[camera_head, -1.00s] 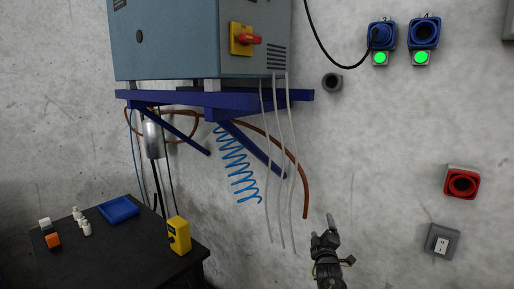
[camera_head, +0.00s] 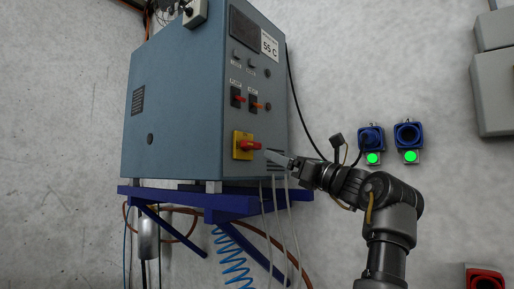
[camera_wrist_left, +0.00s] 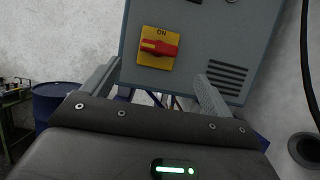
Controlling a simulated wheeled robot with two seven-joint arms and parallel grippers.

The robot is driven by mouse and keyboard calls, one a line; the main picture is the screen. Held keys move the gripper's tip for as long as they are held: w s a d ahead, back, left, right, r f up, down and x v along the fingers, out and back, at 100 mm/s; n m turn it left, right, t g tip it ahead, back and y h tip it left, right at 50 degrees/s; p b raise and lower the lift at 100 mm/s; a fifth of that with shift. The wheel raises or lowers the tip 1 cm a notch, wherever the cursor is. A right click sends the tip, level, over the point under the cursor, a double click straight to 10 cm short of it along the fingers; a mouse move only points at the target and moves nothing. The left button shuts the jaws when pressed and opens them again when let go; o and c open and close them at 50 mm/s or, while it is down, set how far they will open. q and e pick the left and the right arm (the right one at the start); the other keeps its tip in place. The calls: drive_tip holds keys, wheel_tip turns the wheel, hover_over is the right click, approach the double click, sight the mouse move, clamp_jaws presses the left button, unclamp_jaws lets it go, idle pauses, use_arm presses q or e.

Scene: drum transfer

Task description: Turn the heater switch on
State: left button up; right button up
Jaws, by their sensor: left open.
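The heater switch (camera_head: 248,146) is a red handle on a square yellow plate, low on the front of the blue-grey cabinet (camera_head: 170,110). In the left wrist view the switch (camera_wrist_left: 160,48) has "ON" printed above its handle. The handle lies roughly horizontal. My left gripper (camera_head: 274,156) comes in from the right side of the head view, close to the switch. In the left wrist view its fingers (camera_wrist_left: 155,88) are wide apart and empty, with the switch ahead between them. Contact is not visible. My right gripper is not in view.
The cabinet stands on a blue bracket (camera_head: 225,205) with hoses hanging below. Two smaller red-orange switches (camera_head: 245,100) and a panel marked "55 C" are above. Blue sockets with green lights (camera_head: 390,140) are on the right wall. A blue drum (camera_wrist_left: 52,100) shows at left in the wrist view.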

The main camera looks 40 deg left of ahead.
sight(255, 145)
use_arm(q)
drive_tip(key=p+x, duration=0.5)
drive_tip(key=x, duration=0.4)
drive_tip(key=shift+s+d+r, duration=0.1)
drive_tip(key=shift+r, duration=0.05)
drive_tip(key=shift+a+r, duration=0.1)
drive_tip(key=shift+a, duration=0.55)
drive_tip(key=c, duration=1)
